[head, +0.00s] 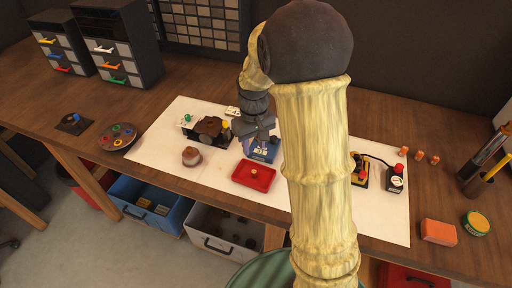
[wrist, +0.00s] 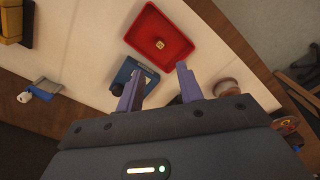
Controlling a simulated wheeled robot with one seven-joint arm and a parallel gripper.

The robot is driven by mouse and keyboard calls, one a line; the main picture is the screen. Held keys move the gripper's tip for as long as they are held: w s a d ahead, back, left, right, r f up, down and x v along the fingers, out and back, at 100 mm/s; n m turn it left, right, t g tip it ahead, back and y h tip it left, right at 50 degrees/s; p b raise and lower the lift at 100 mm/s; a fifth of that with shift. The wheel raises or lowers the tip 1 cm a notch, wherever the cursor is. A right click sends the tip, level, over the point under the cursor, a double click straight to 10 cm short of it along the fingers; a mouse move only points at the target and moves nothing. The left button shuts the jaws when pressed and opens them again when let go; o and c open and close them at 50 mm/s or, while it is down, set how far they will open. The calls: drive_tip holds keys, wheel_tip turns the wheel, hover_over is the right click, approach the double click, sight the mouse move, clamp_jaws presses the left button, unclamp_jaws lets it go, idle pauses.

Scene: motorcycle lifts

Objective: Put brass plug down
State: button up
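A small brass plug (head: 254,171) lies on the floor of a shallow red tray (head: 240,181). In the wrist view the brass plug (wrist: 159,44) sits near the middle of the red tray (wrist: 184,50), apart from the fingers. My gripper (head: 261,145) is behind the tray in the head view, above a blue block. The left finger partly covers the blue block (wrist: 125,72).
The tray stands on a white mat (head: 160,150). A round brown pot (head: 191,157) is left of the tray, and a dark mechanical part (head: 210,127) is behind it. My arm hides the middle right of the mat. A red-and-black device (head: 395,179) stands farther right.

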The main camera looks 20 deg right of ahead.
drive_tip(key=s+r+m+t, duration=0.1)
drive_tip(key=s+m+t, duration=0.1)
drive_tip(key=s, duration=1.2)
drive_tip(key=shift+r+m+t, duration=0.2)
drive_tip(key=shift+m+t, duration=0.1)
drive_tip(key=shift+s, duration=0.1)
